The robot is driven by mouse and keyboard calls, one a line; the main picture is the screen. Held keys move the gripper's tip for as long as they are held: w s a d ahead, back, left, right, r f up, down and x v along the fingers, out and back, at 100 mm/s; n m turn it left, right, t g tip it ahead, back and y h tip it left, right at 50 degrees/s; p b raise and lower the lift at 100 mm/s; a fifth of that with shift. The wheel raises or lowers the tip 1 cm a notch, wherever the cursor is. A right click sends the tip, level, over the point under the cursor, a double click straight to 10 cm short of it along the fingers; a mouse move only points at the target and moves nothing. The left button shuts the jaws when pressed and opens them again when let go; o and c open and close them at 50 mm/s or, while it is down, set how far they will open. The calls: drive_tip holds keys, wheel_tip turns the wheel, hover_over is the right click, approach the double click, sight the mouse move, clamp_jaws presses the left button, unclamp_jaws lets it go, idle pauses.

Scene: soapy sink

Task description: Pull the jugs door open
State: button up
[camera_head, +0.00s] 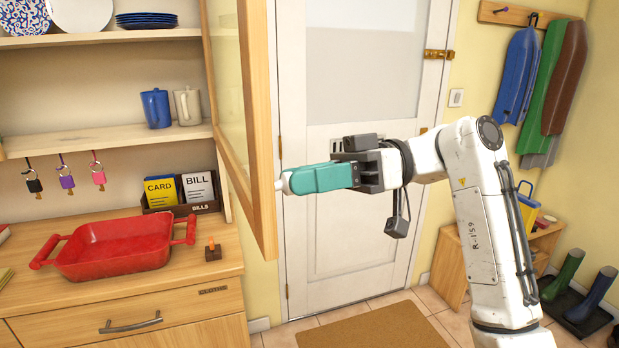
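The jugs door (261,150) is a wooden-framed door with a pale glass pane, on the right side of the shelf unit. It stands swung out, seen nearly edge-on. Behind its line, a blue jug (156,108) and a cream jug (187,106) stand on the middle shelf. My gripper (287,183), with teal fingers, points left at the door's outer edge from the right. A small pale piece shows at the fingertips beside the frame; I cannot tell whether it is a knob or a fingertip. The fingers overlap in this view, so their gap is hidden.
A red baking dish (117,248) sits on the wooden counter (180,285), with a bills box (180,191) behind it. A white room door (340,235) stands behind my arm. A doormat (375,328), boots (592,294) and a bench (449,265) are on the floor.

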drive_tip(key=o, duration=0.5)
drive_tip(key=shift+c, duration=0.2)
drive_tip(key=b+v, duration=0.1)
drive_tip(key=v, duration=0.9)
drive_tip(key=shift+w+d+b, duration=0.15)
drive_tip(key=shift+d+b, duration=0.2)
drive_tip(key=shift+b, duration=0.05)
